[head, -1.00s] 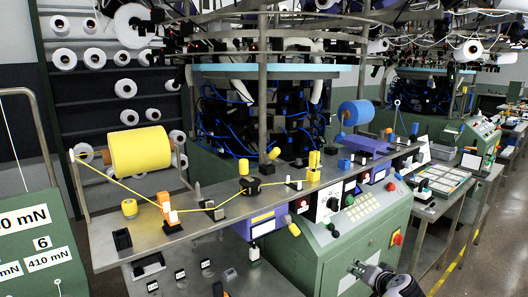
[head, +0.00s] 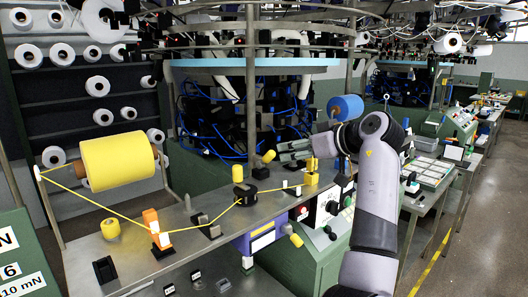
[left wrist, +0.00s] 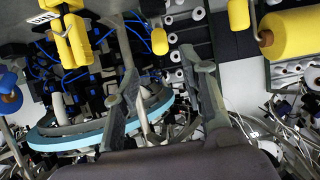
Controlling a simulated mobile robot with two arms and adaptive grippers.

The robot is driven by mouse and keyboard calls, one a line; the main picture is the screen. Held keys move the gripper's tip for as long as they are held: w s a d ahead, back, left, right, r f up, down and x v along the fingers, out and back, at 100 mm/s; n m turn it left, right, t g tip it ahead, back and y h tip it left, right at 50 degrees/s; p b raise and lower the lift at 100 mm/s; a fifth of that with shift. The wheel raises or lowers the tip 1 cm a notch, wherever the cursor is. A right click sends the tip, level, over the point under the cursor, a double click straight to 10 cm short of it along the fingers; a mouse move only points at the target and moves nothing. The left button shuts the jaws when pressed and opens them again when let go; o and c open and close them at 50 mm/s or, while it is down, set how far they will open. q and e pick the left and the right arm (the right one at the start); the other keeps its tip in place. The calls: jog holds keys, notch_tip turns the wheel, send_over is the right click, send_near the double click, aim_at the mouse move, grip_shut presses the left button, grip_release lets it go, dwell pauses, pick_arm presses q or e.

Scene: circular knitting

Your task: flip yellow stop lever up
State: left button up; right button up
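A small yellow lever-like part on a yellow block (head: 312,173) stands on the metal shelf, right of the black yarn guide. I take it for the stop lever; its exact tilt is hard to tell at this size. It seems to show large at the upper left of the left wrist view (left wrist: 72,40). My left gripper (head: 281,151) is just above and left of that block in the head view, its fingers pointing left. In the left wrist view its two fingers (left wrist: 165,78) are spread with nothing between them. My right gripper is not in view.
A yellow yarn spool (head: 118,161) feeds yarn past an orange-white guide (head: 156,229) and a black guide (head: 244,194). A blue spool (head: 347,106) is behind my wrist. Small yellow cylinders (head: 268,157) stand near the fingers. The green machine panel (head: 300,262) is below.

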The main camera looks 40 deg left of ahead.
aim_at(265, 160)
pick_arm(q)
jog(key=p+x, duration=0.3)
jog(key=x, duration=1)
jog(key=shift+s+p, duration=0.1)
jog(key=shift+p, duration=0.2)
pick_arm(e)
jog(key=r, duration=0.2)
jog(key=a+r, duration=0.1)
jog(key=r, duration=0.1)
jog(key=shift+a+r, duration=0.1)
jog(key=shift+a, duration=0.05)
pick_arm(q)
jog(key=shift+d, duration=0.1)
jog(key=shift+c, duration=0.6)
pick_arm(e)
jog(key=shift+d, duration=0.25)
pick_arm(q)
jog(key=shift+c, duration=0.6)
grip_shut()
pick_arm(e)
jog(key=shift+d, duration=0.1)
